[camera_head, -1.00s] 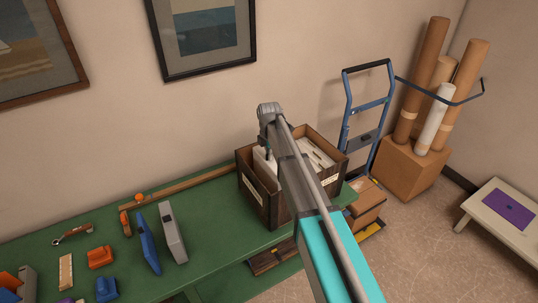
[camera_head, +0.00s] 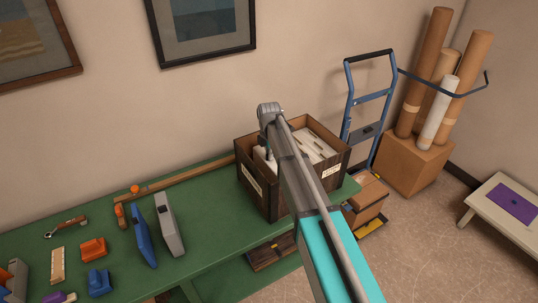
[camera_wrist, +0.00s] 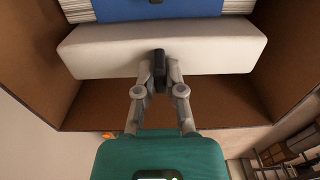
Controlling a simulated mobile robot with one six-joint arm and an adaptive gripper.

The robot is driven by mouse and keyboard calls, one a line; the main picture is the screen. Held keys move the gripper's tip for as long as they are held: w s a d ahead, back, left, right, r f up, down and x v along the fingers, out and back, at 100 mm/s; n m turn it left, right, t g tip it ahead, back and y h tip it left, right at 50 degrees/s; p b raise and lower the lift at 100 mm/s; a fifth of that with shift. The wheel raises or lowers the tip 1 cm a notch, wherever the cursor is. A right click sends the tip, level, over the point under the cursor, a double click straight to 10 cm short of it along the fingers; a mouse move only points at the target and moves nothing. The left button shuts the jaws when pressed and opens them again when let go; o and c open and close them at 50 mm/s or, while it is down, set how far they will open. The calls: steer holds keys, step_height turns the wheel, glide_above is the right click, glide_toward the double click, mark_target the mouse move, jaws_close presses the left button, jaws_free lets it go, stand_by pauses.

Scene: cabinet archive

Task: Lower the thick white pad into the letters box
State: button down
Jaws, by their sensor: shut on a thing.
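In the head view the pad (camera_head: 262,155) shows only as a small pale strip inside the dark brown box (camera_head: 268,203), partly hidden by my arm. The box's cardboard walls (camera_wrist: 45,85) surround the pad in the wrist view. I cannot tell whether the pad touches the bottom. The box's labels are too small to read.
A blue-covered item (camera_wrist: 155,8) and white paper stacks (camera_wrist: 85,8) stand just beyond the pad. The box is on the green bench (camera_head: 205,235). A grey binder (camera_head: 168,225) and a blue binder (camera_head: 143,238) stand to its left. A blue hand truck (camera_head: 370,110) is behind right.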

mark_target(269, 162)
steer(key=shift+f+b, duration=1.8)
steer(key=shift+f, duration=0.2)
steer(key=c, duration=0.7)
jaws_free()
steer(key=shift+c, duration=0.2)
steer(key=shift+r, duration=0.2)
steer(key=shift+r+p, duration=3.35)
steer(key=shift+p, duration=0.2)
steer(key=shift+f, duration=0.2)
step_height(269, 162, down, 7)
steer(key=b, duration=0.7)
step_height(269, 162, up, 29)
steer(key=p, duration=2.8)
steer(key=shift+p, duration=0.35)
